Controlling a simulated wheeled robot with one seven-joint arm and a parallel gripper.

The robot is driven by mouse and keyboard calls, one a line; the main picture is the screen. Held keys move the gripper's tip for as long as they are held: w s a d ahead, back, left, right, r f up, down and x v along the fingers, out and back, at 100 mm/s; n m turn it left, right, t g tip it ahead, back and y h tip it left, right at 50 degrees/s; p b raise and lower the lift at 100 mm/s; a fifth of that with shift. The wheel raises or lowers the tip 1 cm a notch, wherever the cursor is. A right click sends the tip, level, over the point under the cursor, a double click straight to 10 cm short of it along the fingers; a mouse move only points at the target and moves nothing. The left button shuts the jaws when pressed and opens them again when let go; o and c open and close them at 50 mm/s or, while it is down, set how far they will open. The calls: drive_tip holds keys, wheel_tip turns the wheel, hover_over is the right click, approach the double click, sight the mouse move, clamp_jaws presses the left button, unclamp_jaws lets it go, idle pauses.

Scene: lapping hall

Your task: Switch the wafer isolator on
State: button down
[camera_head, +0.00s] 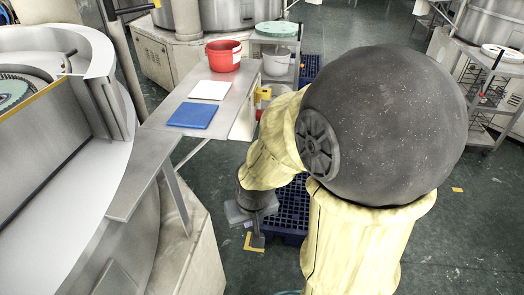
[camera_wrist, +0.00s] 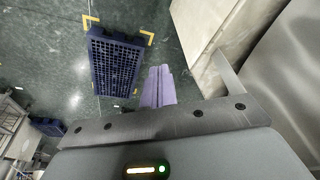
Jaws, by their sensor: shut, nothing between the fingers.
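My gripper (camera_head: 257,240) hangs low in the head view, beside the bench and above the blue pallet's near end. In the wrist view its two pale purple fingers (camera_wrist: 158,86) are together with nothing between them. A small yellow box (camera_head: 263,94) with some red by it is at the bench's right side, above and behind my gripper in the head view. It may be the wafer isolator, but it is too small to tell, and its switch position cannot be read. I see no isolator in the wrist view.
A steel bench (camera_head: 155,140) holds a red bucket (camera_head: 223,56), a white sheet (camera_head: 210,90) and a blue sheet (camera_head: 192,115). A large round machine (camera_head: 75,190) stands at left. A blue pallet (camera_head: 290,208) lies on the floor, also in the wrist view (camera_wrist: 115,65).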

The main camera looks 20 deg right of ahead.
drive_tip(key=w+a+f+m+t+b, duration=0.1)
drive_tip(key=w+f+m+b, duration=0.1)
drive_tip(key=w+f+b, duration=0.3)
drive_tip(key=w+f+m+t+b, duration=0.1)
drive_tip(key=w+f+b, duration=0.2)
drive_tip(key=f, duration=0.5)
drive_tip(key=w+a+f+m+t+y+b, duration=0.15)
drive_tip(key=w+m+t, duration=0.55)
drive_tip(key=w+m, duration=0.7)
drive_tip(key=w+d+r+m+t+h, duration=0.25)
drive_tip(key=w+d+m+t, duration=0.4)
drive_tip(key=m, duration=0.45)
drive_tip(key=s+d+r+m+g+h, duration=0.1)
drive_tip(key=d+m+h, duration=0.8)
drive_tip(key=m, duration=0.5)
drive_tip(key=shift+s+d+h, duration=0.3)
drive_tip(key=shift+h, duration=0.5)
